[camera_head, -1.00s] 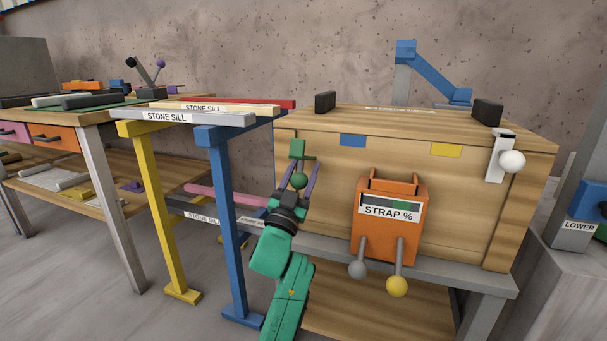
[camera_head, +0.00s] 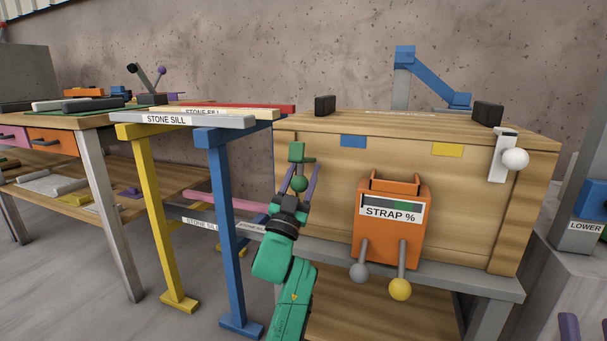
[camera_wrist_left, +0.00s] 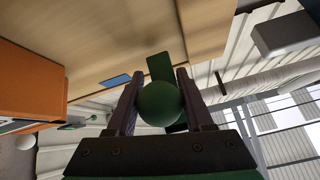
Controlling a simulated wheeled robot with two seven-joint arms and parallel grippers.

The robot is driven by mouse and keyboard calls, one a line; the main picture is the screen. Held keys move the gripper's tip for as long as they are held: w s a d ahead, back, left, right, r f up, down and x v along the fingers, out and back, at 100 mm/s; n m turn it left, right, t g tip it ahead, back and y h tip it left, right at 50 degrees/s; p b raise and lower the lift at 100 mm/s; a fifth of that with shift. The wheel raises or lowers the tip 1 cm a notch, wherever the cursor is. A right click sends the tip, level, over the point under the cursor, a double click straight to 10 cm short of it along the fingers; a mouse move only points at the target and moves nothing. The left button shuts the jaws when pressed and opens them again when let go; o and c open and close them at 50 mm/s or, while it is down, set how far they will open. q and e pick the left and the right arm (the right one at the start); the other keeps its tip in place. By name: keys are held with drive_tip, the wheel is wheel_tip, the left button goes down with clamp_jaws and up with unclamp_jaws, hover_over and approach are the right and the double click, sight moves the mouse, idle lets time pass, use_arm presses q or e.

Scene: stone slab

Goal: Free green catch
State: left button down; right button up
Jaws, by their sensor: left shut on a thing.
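My left gripper (camera_head: 300,178) is shut on the knob, one purple finger on each side. In the left wrist view the knob (camera_wrist_left: 160,103) sits between the fingers, with the green plate (camera_wrist_left: 160,68) behind it. A white catch (camera_head: 502,155) with a white ball knob is at the crate's right end. At the bottom right corner, purple finger tips (camera_head: 569,325) of my right gripper just show.
An orange box (camera_head: 392,215) labelled STRAP % hangs on the crate front, with a grey and a yellow ball lever below. Blue and yellow trestles (camera_head: 228,230) bearing stone sills stand close left of my left arm. A blue bracket (camera_head: 430,72) rises behind the crate.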

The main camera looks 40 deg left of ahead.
use_arm(q)
drive_tip(key=shift+f, duration=0.1)
idle(0.3)
drive_tip(key=shift+c, duration=1.5)
unclamp_jaws()
